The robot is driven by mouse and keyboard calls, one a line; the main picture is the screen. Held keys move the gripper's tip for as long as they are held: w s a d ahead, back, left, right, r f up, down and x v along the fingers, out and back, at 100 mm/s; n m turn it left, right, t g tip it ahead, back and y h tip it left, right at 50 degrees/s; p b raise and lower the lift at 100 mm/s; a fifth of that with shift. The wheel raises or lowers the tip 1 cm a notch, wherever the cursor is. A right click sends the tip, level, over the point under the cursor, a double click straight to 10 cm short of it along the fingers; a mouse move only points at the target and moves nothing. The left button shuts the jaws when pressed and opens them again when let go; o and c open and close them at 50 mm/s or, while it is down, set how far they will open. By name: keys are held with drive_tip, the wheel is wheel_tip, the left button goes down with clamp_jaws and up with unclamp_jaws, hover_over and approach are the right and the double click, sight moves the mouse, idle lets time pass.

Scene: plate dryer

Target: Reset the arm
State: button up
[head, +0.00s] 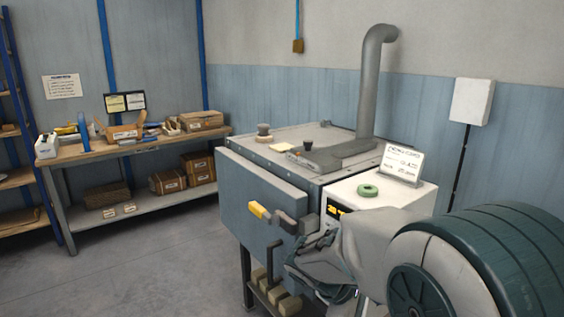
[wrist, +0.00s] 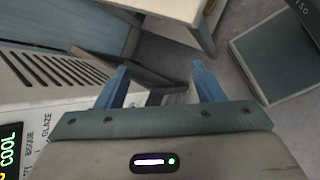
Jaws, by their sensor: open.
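My gripper (wrist: 158,85) shows in the wrist view with two blue fingers spread apart and nothing between them. In the head view my arm reaches in from the lower right, and my gripper hangs low in front of the plate dryer, largely hidden behind my own wrist. The plate dryer (head: 262,200) is a grey box on a dark stand with its front panel facing left. Its white control box (head: 372,196) is beside my arm. The control box's vented side also shows at the left of the wrist view (wrist: 50,85), with a green lit display.
A workbench (head: 150,147) with cardboard boxes stands at the back left. A grey duct (head: 372,85) rises from the dryer's top. A yellow-tipped handle (head: 259,212) juts from its front. Floor at the left (head: 150,260) is clear.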

drive_tip(key=s+a+r+m+t+y, duration=0.2)
drive_tip(key=s+a+r+m+y, duration=0.1)
drive_tip(key=s+m+y, duration=0.5)
drive_tip(key=shift+s+a+m, duration=0.2)
drive_tip(key=shift+s+m, duration=1.7)
drive_tip(key=shift+s, duration=0.45)
